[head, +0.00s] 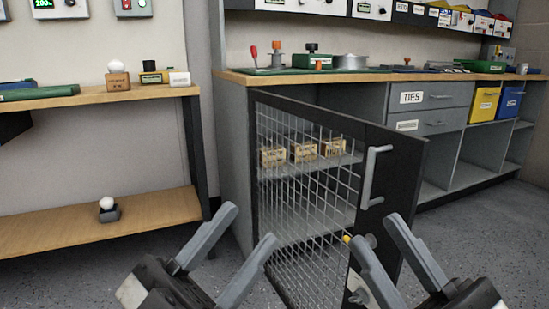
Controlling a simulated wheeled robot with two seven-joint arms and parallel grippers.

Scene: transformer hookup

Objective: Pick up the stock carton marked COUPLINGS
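Three small tan cartons stand in a row on a shelf inside the cabinet, seen through its mesh door: a left carton (273,157), a middle carton (304,152) and a right carton (333,147). Their labels are too small to read, so I cannot tell which is marked COUPLINGS. The mesh door (397,160) stands partly open, swung out toward me, with a grey vertical handle (372,176). My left gripper (252,224) is open and empty, low in front of the mesh. My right gripper (374,231) is open and empty, below the handle, near the door's lower right part.
A workbench (235,77) with tools and parts runs above the cabinet. A drawer marked TIES (440,97), a yellow bin (484,105) and a blue bin (509,104) are at the right. A wooden shelf unit (150,212) stands at the left. Grey floor lies between.

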